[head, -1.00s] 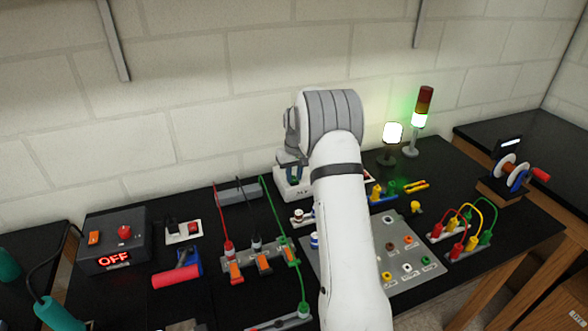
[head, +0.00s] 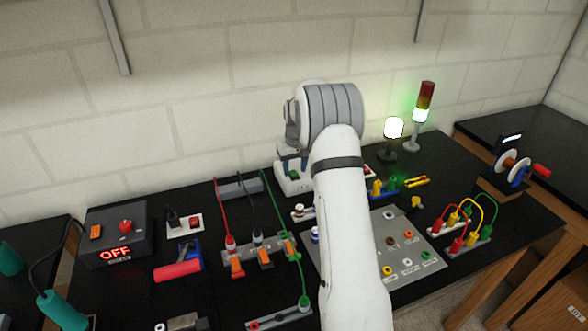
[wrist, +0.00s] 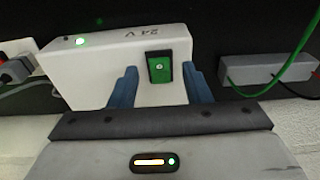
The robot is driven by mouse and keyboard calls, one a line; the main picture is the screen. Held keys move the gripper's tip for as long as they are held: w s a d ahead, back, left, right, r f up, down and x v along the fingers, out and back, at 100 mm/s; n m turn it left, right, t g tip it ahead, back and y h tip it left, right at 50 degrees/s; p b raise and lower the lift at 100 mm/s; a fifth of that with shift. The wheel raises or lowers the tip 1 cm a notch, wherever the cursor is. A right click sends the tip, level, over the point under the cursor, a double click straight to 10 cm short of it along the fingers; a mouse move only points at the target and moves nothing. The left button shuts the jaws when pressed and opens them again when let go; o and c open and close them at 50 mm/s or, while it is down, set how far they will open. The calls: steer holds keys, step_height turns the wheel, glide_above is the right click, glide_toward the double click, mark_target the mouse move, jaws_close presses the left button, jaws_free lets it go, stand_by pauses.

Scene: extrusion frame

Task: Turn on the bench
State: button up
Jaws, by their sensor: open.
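A white box marked 24 V (wrist: 100,68) fills the middle of the wrist view. It carries a green rocker switch (wrist: 160,68) and a small lit green light (wrist: 81,42). My gripper (wrist: 160,80) is open and empty, its blue fingers on either side of the switch. In the head view the white box (head: 292,187) stands at the back of the bench (head: 145,193), with my gripper (head: 291,162) just above it. I cannot tell whether the fingers touch it. The stack light (head: 421,102) glows green and the lamp (head: 393,128) is lit.
A grey box (head: 128,240) at left shows a red OFF. Red, black and green leads run over terminal blocks. A grey panel (head: 385,225) lies right of my arm, partly hidden. Coloured jumper leads (head: 465,222) and a crank spool (head: 513,168) stand further right.

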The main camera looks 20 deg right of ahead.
mark_target(296, 176)
step_height(296, 176, up, 7)
steer(key=b, duration=0.1)
steer(key=shift+s, duration=0.35)
steer(key=shift+r, duration=0.1)
steer(key=s+a+r+t, duration=0.1)
steer(key=s+a+r, duration=0.45)
steer(key=s, duration=0.35)
steer(key=s+a+r, duration=0.4)
steer(key=s+r, duration=0.2)
steer(key=s, duration=0.3)
steer(key=s+a+f, duration=0.2)
steer(key=s, duration=0.8)
steer(key=s+a+f+t, duration=0.1)
steer(key=s+a, duration=0.2)
steer(key=s, duration=0.8)
steer(key=shift+s+f, duration=0.25)
steer(key=shift+f, duration=0.15)
steer(key=shift+c, duration=0.8)
